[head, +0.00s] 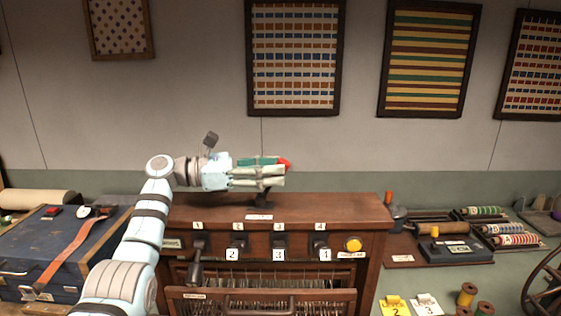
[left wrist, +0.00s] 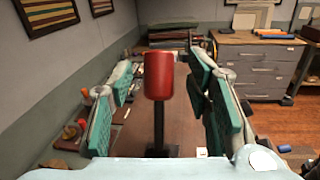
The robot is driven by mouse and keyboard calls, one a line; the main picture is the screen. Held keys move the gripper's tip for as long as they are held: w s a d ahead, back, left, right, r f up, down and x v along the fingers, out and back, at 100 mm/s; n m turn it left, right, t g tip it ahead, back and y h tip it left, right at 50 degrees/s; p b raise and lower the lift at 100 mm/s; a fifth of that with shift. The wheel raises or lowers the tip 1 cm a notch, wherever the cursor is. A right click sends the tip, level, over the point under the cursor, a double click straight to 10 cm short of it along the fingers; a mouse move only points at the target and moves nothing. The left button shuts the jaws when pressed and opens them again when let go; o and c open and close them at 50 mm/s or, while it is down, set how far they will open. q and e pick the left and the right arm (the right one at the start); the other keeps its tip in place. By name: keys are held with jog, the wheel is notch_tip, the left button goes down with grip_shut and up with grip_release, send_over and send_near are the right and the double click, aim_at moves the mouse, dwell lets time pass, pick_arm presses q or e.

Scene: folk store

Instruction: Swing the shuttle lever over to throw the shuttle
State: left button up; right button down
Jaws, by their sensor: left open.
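The shuttle lever shows in the head view as a red knob (head: 285,164) just past my left fingertips, with a dark foot (head: 263,201) on the wooden cabinet top (head: 330,207). In the left wrist view its red knob (left wrist: 158,75) stands upright on a dark stem (left wrist: 158,128), between the two finger pads. My left gripper (head: 264,173) is open and level above the cabinet top, its fingers pointing right on either side of the lever. A gap shows on both sides of the knob in the left wrist view. My right gripper is not in view.
The cabinet front has several numbered dark handles (head: 279,243), a yellow button (head: 353,244) and a lower drawer-like bar (head: 258,307). A blue case (head: 50,245) stands left. Thread spools (head: 467,293) and a wheel (head: 545,290) are at right.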

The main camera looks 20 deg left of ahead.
pick_arm(q)
jog(key=x, duration=0.2)
jog(key=shift+w+d+f, duration=0.1)
jog(key=shift+w+d, duration=0.05)
jog(key=shift+w, duration=0.1)
jog(key=shift+s, duration=0.25)
jog(key=shift+c, duration=0.2)
grip_shut()
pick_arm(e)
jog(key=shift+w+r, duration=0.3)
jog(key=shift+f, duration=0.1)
pick_arm(q)
jog(key=shift+a+h+b, duration=0.55)
jog(key=shift+h+b, duration=0.05)
jog(key=shift+b, duration=0.55)
jog(key=shift+s+a+r, duration=0.1)
jog(key=shift+r, duration=0.1)
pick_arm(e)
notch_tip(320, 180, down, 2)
pick_arm(q)
jog(key=shift+o, duration=0.2)
grip_release()
jog(key=shift+r, duration=0.1)
